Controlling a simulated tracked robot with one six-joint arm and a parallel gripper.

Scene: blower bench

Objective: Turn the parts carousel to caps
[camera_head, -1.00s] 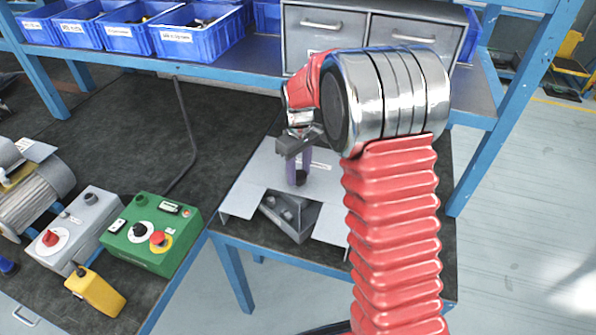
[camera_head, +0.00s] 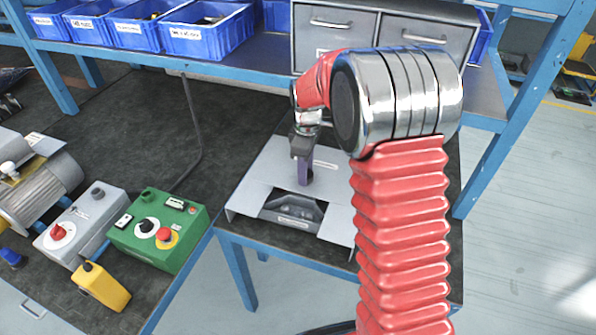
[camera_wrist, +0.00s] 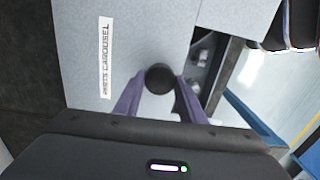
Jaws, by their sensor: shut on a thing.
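The parts carousel (camera_head: 258,185) is a pale grey covered box at the bench's right end, and its cover also shows in the wrist view (camera_wrist: 130,25) with a "PARTS CAROUSEL" label. A cut-out in the cover's near side shows a darker grey tray (camera_head: 300,212) with small parts and a white label too small to read. The tray sits about square in the cut-out. A round black knob (camera_wrist: 160,78) stands on the cover. My gripper (camera_wrist: 159,92), with purple fingers, is shut on the knob. In the head view my gripper (camera_head: 304,172) points down at it.
Blue bins (camera_head: 205,32) and grey drawers (camera_head: 335,38) stand on the shelf behind.

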